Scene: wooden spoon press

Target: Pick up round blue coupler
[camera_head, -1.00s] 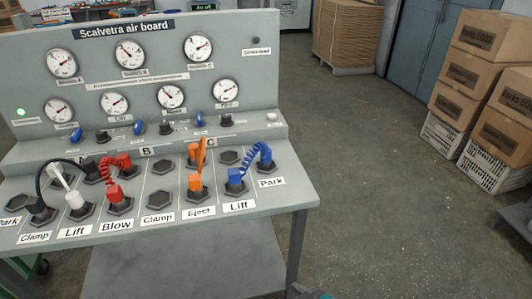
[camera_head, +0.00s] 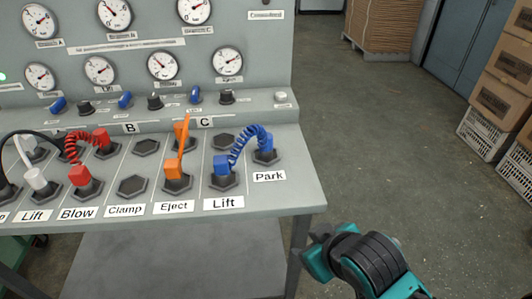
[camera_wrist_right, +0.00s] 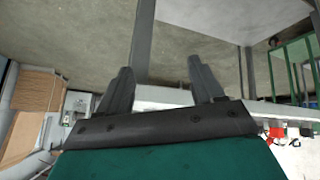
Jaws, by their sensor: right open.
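A coiled blue hose (camera_head: 240,145) joins two blue couplers on the sloped panel of the air board. One blue coupler (camera_head: 222,165) sits in the socket above the right "Lift" label. The other blue coupler (camera_head: 265,143) sits in the socket above "Park", at the panel's right edge. I cannot tell clearly from here which of them is round. My right gripper (camera_head: 314,255) is low, in front of and to the right of the panel, apart from the couplers. In the right wrist view its two fingers (camera_wrist_right: 160,75) are spread, with nothing between them. My left gripper is not in view.
An orange lead (camera_head: 184,150), a red coiled hose (camera_head: 80,145) and black and white leads fill sockets to the left. An empty "Clamp" socket (camera_head: 132,187) lies between. Gauges and knobs stand behind. Floor right of the bench is open; boxes (camera_head: 496,104) stand far right.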

